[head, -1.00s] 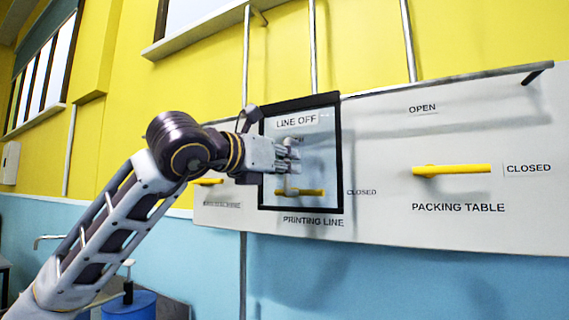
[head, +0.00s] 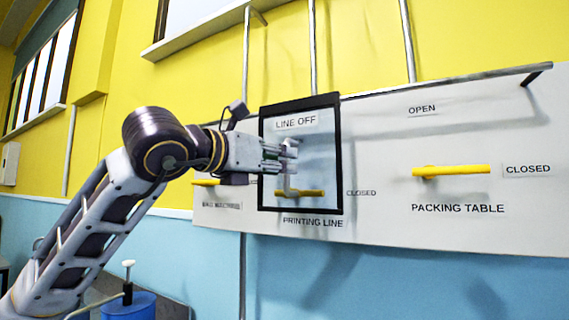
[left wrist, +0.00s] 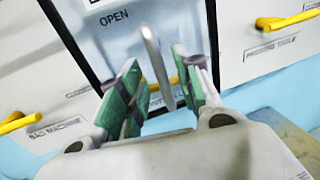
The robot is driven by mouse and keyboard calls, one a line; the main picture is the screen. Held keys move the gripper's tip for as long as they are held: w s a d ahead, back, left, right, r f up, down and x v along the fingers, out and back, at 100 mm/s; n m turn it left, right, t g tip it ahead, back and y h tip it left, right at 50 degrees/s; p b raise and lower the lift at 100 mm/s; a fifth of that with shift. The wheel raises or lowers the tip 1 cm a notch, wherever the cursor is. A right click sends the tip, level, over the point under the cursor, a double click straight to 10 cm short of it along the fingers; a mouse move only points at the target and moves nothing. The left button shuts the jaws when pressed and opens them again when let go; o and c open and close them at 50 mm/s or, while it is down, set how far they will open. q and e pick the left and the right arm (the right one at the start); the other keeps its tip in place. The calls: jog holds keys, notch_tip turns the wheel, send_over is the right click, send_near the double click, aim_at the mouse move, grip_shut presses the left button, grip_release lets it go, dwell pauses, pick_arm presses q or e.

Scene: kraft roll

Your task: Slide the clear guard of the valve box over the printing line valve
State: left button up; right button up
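The clear guard (head: 325,150) is a see-through panel in a black frame with a LINE OFF label. In the head view it stands in front of the printing line valve (head: 312,193), whose yellow handle lies level and shows through it near the CLOSED label. A pale upright handle (head: 289,180) is on the guard; in the left wrist view this grey bar (left wrist: 155,65) shows between and beyond the finger pads. My left gripper (head: 277,156) is at the guard's handle, its green-padded fingers (left wrist: 158,92) open and apart from the bar. My right gripper is not in view.
The packing table valve (head: 455,170) has a level yellow handle at the right of the white board (head: 380,150). Another yellow valve handle (head: 205,182) is partly hidden behind my left arm. A rail runs along the board's top edge. A blue drum (head: 130,306) stands low at left.

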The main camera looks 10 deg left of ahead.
pick_arm(q)
jog(key=v, duration=0.9)
jog(key=shift+f, duration=0.1)
dwell(0.4)
